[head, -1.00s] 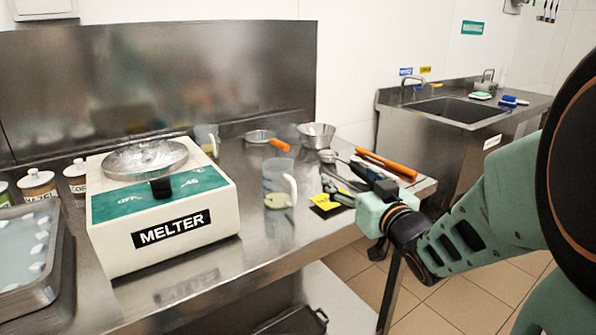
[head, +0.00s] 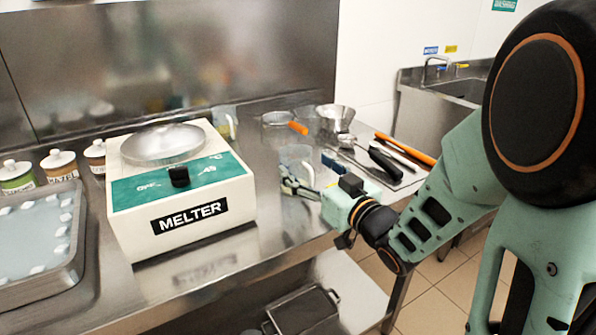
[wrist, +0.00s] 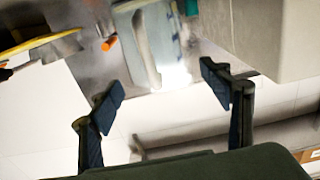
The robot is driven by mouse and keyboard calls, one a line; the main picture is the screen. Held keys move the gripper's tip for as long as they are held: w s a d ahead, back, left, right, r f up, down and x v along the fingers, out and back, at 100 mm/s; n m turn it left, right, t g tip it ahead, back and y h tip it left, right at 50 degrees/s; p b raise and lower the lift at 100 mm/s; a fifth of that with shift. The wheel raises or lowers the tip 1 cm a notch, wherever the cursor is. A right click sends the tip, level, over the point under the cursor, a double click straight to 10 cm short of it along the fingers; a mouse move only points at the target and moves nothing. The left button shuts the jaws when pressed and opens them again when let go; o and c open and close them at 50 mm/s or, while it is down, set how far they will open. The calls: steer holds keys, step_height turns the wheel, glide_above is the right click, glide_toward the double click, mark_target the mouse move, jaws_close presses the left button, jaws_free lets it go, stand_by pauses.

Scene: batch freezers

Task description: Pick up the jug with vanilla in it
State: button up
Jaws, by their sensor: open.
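A clear jug (head: 297,156) stands on the steel counter to the right of the melter. My gripper (head: 309,174) is beside it on its near right side, with its jaws open and pointing at it. In the wrist view the translucent jug (wrist: 152,45), with its pale handle and blue markings, lies ahead between the open fingertips (wrist: 163,87), with none of it clearly gripped. The gripper hides the jug's lower part in the head view. A second clear jug (head: 228,120) stands behind the melter. I cannot read a vanilla label on either jug.
The white and green melter (head: 180,185) stands left of the jug. A sieve with an orange handle (head: 298,127), a metal bowl (head: 334,114) and utensils lie behind and right. A tray (head: 72,240) and several lidded pots (head: 60,165) are at left.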

steer(key=x, duration=0.5)
steer(key=shift+w+r, duration=0.15)
steer(key=shift+r, duration=0.15)
steer(key=c, duration=1.6)
steer(key=shift+r, duration=0.1)
